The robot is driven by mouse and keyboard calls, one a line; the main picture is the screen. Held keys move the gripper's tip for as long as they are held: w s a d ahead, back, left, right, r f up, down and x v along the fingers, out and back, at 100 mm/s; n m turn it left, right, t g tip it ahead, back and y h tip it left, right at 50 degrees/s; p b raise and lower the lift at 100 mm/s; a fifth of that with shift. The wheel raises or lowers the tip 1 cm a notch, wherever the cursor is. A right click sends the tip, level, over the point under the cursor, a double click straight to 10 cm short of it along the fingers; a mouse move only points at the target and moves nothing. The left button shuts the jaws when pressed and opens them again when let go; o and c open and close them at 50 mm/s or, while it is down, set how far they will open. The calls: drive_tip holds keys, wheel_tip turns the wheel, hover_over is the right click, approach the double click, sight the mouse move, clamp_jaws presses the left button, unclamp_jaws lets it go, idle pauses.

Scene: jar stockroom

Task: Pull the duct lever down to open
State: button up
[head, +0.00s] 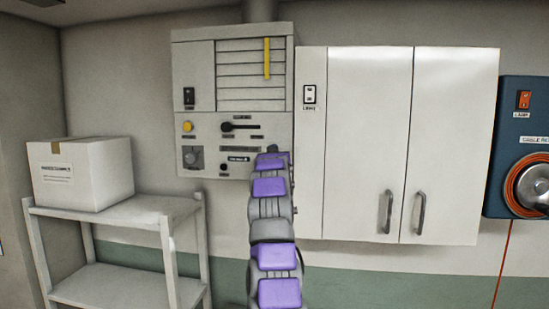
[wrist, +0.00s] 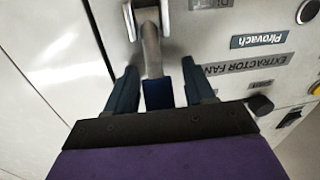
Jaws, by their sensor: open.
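The duct lever (wrist: 151,48) shows in the wrist view as a grey metal bar on the panel, with a dark blue end (wrist: 158,95). A partly cut-off label (wrist: 211,4) is beside its mount. My gripper (wrist: 159,68) is open, with one finger on each side of the lever. I cannot tell whether either finger touches it. In the head view my gripper (head: 271,158) is at the lower right of the grey wall panel (head: 205,60), and my arm hides the lever there.
White cabinets (head: 368,130) stand close on the right. A shelf (head: 140,210) with a box (head: 82,175) is at left. A blue unit (head: 509,130) is far right.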

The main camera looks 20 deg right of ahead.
clamp_jaws()
idle(0.3)
drive_tip(key=shift+f, duration=0.1)
